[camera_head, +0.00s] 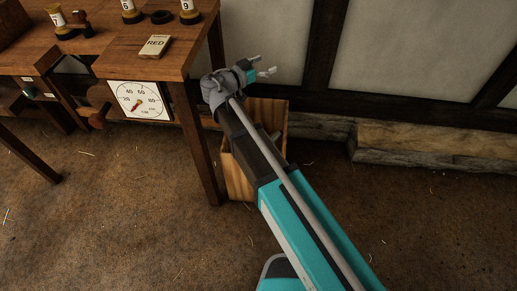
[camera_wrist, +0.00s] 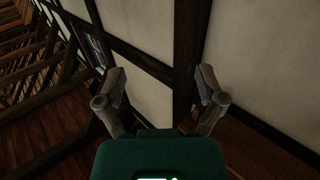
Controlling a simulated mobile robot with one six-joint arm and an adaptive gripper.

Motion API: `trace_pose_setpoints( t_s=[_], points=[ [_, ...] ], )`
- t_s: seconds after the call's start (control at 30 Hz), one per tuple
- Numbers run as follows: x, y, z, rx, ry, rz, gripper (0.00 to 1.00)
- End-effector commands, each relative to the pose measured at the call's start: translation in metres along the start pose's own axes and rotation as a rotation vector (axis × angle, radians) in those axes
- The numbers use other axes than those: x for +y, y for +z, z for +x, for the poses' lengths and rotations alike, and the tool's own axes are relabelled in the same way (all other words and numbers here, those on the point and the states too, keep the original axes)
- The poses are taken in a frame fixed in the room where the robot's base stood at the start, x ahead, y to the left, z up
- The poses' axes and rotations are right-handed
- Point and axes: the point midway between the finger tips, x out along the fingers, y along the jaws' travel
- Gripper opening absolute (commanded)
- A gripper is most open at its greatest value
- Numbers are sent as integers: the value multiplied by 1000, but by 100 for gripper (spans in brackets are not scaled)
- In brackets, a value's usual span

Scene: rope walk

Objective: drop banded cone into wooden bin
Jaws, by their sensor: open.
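The wooden bin (camera_head: 238,176) stands on the floor just right of the table, partly hidden behind my arm; its inside is mostly covered. My gripper (camera_head: 266,67) is above the bin's far side, near the wall. It is open, and the wrist view shows nothing between its fingers (camera_wrist: 162,88). Pale, cone-like pieces with number labels and dark bases stand on the table: one marked 7 (camera_head: 57,20), one marked 6 (camera_head: 129,10) and one marked 9 (camera_head: 189,10). I cannot tell which, if any, is the banded cone.
The wooden table (camera_head: 120,60) holds a box marked RED (camera_head: 155,46), a black ring (camera_head: 162,17) and a small dark red piece (camera_head: 80,18). A dial (camera_head: 139,101) hangs at its front. A pale beam (camera_head: 430,148) lies along the wall. The front floor is clear.

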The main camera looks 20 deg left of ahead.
Motion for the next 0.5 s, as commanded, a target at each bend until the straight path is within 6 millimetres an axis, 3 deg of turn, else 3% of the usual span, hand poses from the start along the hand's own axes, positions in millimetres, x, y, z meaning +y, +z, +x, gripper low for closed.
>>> trace_pose_setpoints(
  t_s=[0.5],
  points=[
    [11, -45, -5, 0, 0, 0, 88]
  ],
)
